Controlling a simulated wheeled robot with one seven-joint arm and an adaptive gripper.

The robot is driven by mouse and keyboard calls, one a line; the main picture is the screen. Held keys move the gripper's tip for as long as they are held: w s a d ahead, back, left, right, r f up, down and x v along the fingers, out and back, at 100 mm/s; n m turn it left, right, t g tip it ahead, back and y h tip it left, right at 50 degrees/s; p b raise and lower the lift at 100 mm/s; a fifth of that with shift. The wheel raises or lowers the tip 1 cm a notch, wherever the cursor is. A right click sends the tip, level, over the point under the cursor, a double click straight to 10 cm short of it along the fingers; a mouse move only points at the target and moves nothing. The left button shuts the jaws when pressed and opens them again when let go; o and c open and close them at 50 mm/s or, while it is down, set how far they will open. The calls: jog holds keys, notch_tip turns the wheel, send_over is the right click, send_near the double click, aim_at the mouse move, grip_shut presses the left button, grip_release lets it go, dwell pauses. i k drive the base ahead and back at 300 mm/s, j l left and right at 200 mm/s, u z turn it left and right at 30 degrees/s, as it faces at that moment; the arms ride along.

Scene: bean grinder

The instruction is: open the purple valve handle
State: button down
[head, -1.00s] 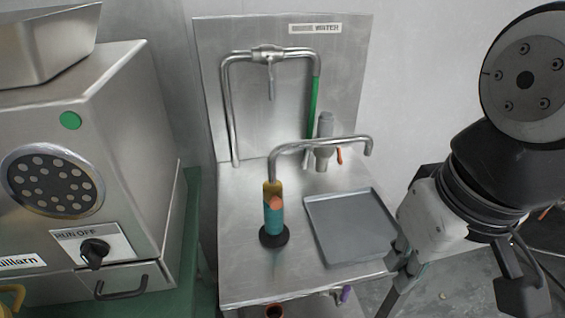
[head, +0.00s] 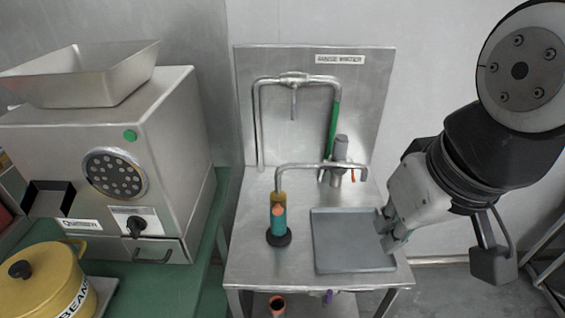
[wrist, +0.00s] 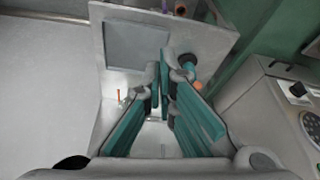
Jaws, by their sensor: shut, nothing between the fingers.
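The small purple valve handle (head: 328,297) sits under the front edge of the steel rinse table (head: 247,262), below the grey tray (head: 335,262). A bit of purple (wrist: 165,5) also shows at the top edge of the wrist view. My gripper (head: 388,246) points down near the right edge of the tray, above and to the right of the valve handle and apart from it. In the wrist view its teal-padded fingers (wrist: 160,66) are shut with nothing between them. Most of the valve body is hidden under the table.
A teal and orange valve (head: 278,222) with a curved spout stands left of the tray. A bean grinder (head: 170,100) and a yellow pot (head: 45,285) stand on the green table at left. Floor at right looks partly clear.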

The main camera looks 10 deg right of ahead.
aim_at(327, 299)
jog(key=l, duration=0.75)
jog(key=k+l+u, duration=0.15)
jog(key=l, duration=1.4)
jog(key=u, duration=0.45)
jog(key=l+u, duration=0.1)
jog(key=u, duration=0.85)
jog(key=k+u, duration=0.1)
jog(key=u, duration=0.8)
jog(key=k, duration=0.05)
